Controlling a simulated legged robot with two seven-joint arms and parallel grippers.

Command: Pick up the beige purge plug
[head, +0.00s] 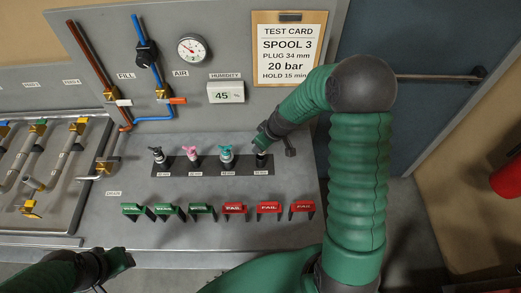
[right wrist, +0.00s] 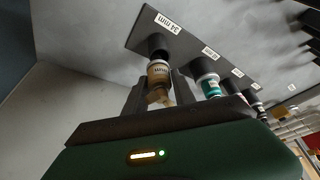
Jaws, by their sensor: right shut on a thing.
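The beige purge plug (right wrist: 158,74) shows in the right wrist view, with a beige handle and a pale printed band. It sits at the end of a black strip (right wrist: 185,45), beside a label that reads 34 mm. My right gripper (right wrist: 157,95) is shut on its handle, one finger on each side. In the head view my right gripper (head: 264,140) is at the right end of the strip and mostly hides the plug. I cannot tell whether the plug is lifted off the strip. My left gripper (head: 124,259) is at the lower left, away from the plugs; its jaw state is unclear.
A teal plug (head: 226,155), a pink plug (head: 192,153) and a black plug (head: 158,155) stand in the same strip to the left. Green clips (head: 168,212) and red clips (head: 268,208) lie in front. A test card (head: 288,48) is on the back panel.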

